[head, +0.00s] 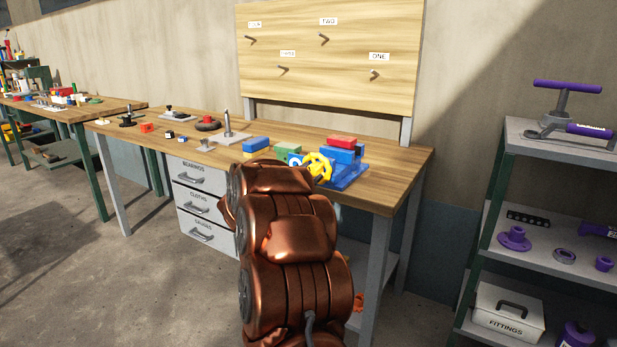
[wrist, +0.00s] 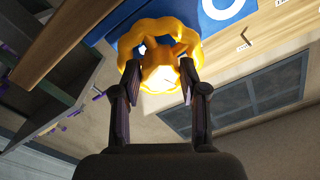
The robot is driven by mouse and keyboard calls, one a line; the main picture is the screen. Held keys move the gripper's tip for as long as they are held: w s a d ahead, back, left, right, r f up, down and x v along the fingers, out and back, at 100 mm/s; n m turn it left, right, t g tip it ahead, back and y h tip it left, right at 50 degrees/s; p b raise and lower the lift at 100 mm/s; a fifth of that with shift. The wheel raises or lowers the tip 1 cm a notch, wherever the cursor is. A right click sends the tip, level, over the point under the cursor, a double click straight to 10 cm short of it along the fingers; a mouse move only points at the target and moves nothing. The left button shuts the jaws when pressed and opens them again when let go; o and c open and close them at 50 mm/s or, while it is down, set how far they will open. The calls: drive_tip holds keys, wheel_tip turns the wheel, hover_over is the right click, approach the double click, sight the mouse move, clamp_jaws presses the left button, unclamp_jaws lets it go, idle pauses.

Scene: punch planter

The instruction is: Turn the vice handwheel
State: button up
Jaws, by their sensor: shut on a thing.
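The yellow vice handwheel (head: 318,166) shows in the head view at the front of the blue vice (head: 348,177), which stands on the workbench near its right end. In the wrist view the handwheel (wrist: 128,42) fills the space at my fingertips. My gripper (wrist: 160,78) is shut on the handwheel, with one finger on each side of its bright middle part. The blue vice (wrist: 215,10) shows behind it at the top of the wrist view. In the head view my copper arm hides my gripper and part of the bench front.
A red block (head: 341,142) sits on top at the vice. Blue blocks (head: 256,144) and a grey plate with an upright peg (head: 227,136) stand to the left on the workbench (head: 410,160). A pegboard (head: 330,50) rises behind. A grey shelf (head: 560,150) stands to the right.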

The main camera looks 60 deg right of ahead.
drive_tip(key=o, duration=1.1)
drive_tip(key=shift+o, duration=0.2)
drive_tip(key=a, duration=1.2)
drive_tip(key=shift+s, duration=0.25)
